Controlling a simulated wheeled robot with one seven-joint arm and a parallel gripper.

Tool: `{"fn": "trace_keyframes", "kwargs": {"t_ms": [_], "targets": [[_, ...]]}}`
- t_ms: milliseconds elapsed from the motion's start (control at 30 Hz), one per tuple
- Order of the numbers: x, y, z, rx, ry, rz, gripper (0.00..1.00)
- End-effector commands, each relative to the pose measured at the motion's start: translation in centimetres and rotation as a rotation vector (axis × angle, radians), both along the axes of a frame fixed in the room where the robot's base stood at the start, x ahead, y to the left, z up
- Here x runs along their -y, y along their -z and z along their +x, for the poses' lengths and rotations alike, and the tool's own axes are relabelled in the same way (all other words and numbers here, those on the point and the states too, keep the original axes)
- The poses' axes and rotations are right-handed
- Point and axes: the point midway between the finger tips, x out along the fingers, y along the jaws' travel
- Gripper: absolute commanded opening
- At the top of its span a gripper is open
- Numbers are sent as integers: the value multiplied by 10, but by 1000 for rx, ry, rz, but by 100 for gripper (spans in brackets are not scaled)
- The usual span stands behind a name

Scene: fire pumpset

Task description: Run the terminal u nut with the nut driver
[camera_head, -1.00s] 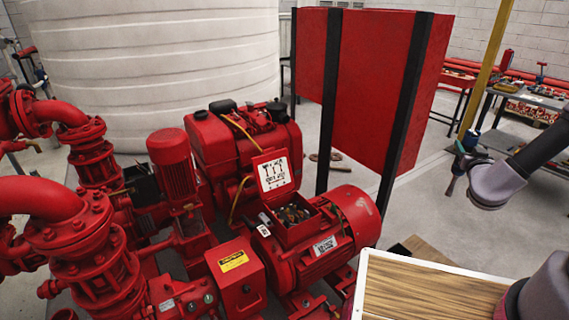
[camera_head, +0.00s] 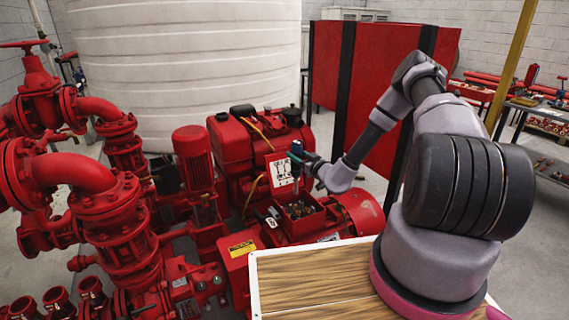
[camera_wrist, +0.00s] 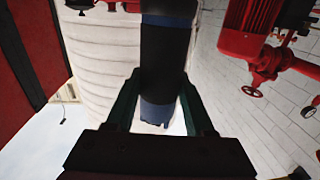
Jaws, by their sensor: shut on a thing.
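My gripper (camera_head: 306,163) is above the open terminal box (camera_head: 301,231) of the red motor (camera_head: 362,212). It is shut on the nut driver (camera_head: 296,147), a dark tool with blue parts. In the wrist view my gripper (camera_wrist: 160,95) grips the nut driver (camera_wrist: 167,55) by its thick black and blue handle, between two dark green fingers. Several small terminals (camera_head: 299,210) show inside the box, below the gripper. They are too small to tell the u terminal or its nut.
The box's raised lid (camera_head: 280,172) carries a diagram, just behind the gripper. A red control box (camera_head: 240,256) with a yellow label, red pipes (camera_head: 75,178) and a red engine (camera_head: 250,145) crowd round. A red panel (camera_head: 380,80) stands behind my arm.

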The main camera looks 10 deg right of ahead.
Motion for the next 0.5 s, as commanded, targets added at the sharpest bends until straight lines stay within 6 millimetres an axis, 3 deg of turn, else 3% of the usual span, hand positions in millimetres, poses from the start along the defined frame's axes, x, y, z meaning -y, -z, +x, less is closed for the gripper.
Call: {"fn": "trace_keyframes", "kwargs": {"t_ms": [33,167,500], "targets": [[-5,13,3,1,-32,0,0],[-13,29,4,3,-84,1,0],[-14,31,4,3,-95,1,0]]}}
